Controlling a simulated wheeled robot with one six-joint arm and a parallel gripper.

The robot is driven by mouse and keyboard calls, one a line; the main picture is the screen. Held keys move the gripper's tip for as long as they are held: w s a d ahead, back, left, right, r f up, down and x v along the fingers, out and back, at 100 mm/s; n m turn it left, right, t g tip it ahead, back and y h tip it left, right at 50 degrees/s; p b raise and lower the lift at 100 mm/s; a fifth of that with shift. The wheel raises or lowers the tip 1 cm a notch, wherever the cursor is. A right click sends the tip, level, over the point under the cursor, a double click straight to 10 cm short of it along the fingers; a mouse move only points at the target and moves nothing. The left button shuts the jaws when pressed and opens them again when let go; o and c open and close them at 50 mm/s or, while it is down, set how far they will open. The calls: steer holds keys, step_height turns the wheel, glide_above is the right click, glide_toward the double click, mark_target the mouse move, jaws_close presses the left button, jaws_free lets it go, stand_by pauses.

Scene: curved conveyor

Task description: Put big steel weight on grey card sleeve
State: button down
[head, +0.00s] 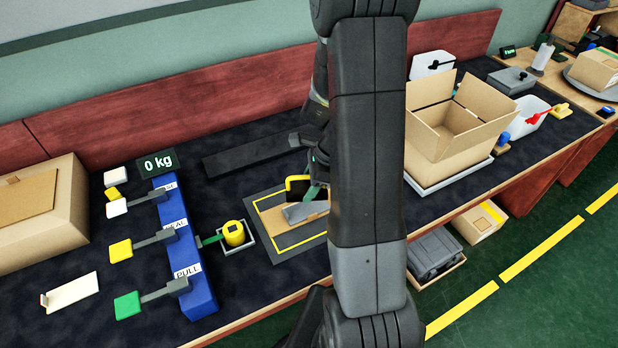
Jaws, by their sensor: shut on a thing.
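My gripper (314,185) is over the marked mat, largely hidden behind my own arm. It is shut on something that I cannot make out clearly. A grey block-like piece (303,213) shows right below the fingers, above a tan flat piece (272,217). I cannot tell whether this grey piece is the big steel weight or the grey card sleeve, or whether it touches what is under it. A yellow-edged dark object (298,181) is just left of the fingers. The arm hides the area to the right.
The dark mat (262,243) has a yellow outline. A yellow cylinder (233,233) stands in a small tray to its left. An open carton (448,165) is at right.

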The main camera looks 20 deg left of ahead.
steer(key=shift+f, duration=2.25)
steer(key=shift+f, duration=0.15)
steer(key=c, duration=0.5)
jaws_free()
steer(key=v, duration=1.2)
